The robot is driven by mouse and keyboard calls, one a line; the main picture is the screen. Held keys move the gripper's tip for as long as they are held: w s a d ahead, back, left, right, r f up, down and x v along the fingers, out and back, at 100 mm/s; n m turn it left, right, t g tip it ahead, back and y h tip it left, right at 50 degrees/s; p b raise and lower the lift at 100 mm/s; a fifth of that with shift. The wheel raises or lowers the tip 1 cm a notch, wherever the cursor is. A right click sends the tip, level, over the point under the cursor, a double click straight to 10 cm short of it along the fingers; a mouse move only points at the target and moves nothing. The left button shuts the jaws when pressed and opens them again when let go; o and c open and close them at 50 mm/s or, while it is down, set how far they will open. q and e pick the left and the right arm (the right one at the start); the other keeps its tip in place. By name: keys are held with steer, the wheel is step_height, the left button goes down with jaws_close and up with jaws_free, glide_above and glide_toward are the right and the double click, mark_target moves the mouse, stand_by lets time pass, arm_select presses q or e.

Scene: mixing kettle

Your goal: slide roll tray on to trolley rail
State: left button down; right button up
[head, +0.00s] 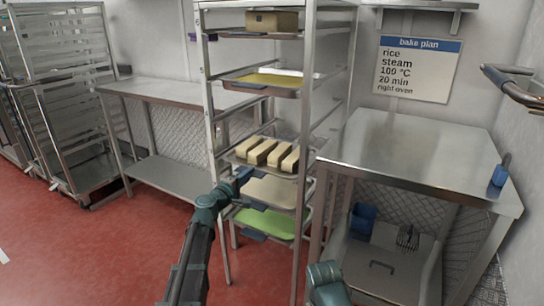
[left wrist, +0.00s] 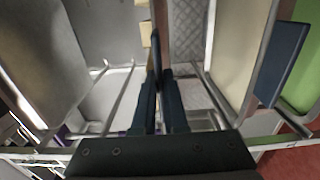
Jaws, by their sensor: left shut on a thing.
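The roll tray (head: 236,160) carries several pale loaf-shaped rolls (head: 268,152) and sits level within the middle of the metal trolley (head: 211,110). Whether its edges rest on the rails cannot be told. My left gripper (head: 241,176) is at the tray's front edge, shut on the roll tray. In the left wrist view the closed fingers (left wrist: 160,72) meet at the thin tray edge, with part of the rolls (left wrist: 146,34) just beyond. The fingers hide the gripped part. My right gripper is out of view; only part of my right arm shows at the bottom.
On the trolley, a yellow tray (head: 262,82) is above, and a beige tray (head: 268,191) and green tray (head: 265,223) are below. A steel table (head: 420,150) stands close on the right, another table (head: 170,92) on the left. Red floor is free in front.

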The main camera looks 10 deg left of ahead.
arm_select(q)
steer(key=shift+s+a, duration=0.1)
steer(key=shift+s, duration=0.2)
steer(key=v, duration=0.8)
steer(key=c, duration=0.9)
jaws_free()
steer(key=shift+s, duration=0.1)
steer(key=shift+o, duration=0.3)
steer(key=o, duration=0.4)
steer(key=shift+o, duration=0.2)
steer(key=shift+a, duration=0.1)
steer(key=v, duration=0.7)
